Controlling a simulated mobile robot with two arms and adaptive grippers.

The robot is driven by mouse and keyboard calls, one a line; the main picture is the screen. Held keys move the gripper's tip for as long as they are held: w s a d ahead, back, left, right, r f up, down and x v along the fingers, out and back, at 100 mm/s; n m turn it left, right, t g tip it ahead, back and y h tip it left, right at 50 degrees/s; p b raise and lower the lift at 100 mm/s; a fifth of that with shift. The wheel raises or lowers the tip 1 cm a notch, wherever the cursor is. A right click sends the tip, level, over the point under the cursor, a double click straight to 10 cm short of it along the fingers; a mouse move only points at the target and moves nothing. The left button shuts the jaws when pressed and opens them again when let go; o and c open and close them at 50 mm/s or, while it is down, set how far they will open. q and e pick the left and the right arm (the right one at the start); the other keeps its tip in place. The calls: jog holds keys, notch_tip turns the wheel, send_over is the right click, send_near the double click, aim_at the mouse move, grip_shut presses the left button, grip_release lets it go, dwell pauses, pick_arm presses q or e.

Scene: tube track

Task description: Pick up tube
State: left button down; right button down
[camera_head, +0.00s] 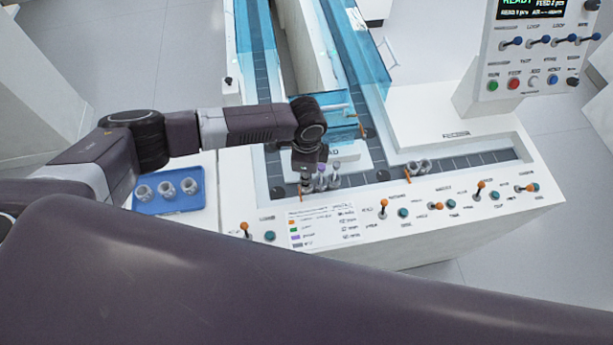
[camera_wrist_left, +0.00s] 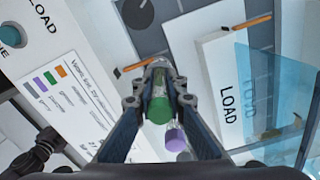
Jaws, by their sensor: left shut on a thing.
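My left gripper (camera_head: 306,185) reaches down over the track at the front of the machine, by the LOAD plate. In the left wrist view its two dark fingers (camera_wrist_left: 159,98) are shut on a tube with a green cap (camera_wrist_left: 159,110). A tube with a purple cap (camera_wrist_left: 175,140) stands close beside it, just outside the fingers. In the head view the purple-capped tube (camera_head: 321,176) and a pale tube (camera_head: 335,175) show right of the gripper, while the green-capped tube is mostly hidden. My right gripper is not in view.
A blue tray (camera_head: 170,207) with three grey holders lies left of the machine. Grey holders (camera_head: 418,166) sit on the track at right. Blue clear covers (camera_head: 357,50) rise behind. Orange levers (camera_head: 384,205) and a colour label (camera_head: 322,226) line the front panel.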

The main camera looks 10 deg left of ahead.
pick_arm(q)
notch_tip(320, 180, up, 20)
jog(key=b, duration=0.2)
jog(key=shift+b, duration=0.3)
jog(key=shift+r, duration=0.1)
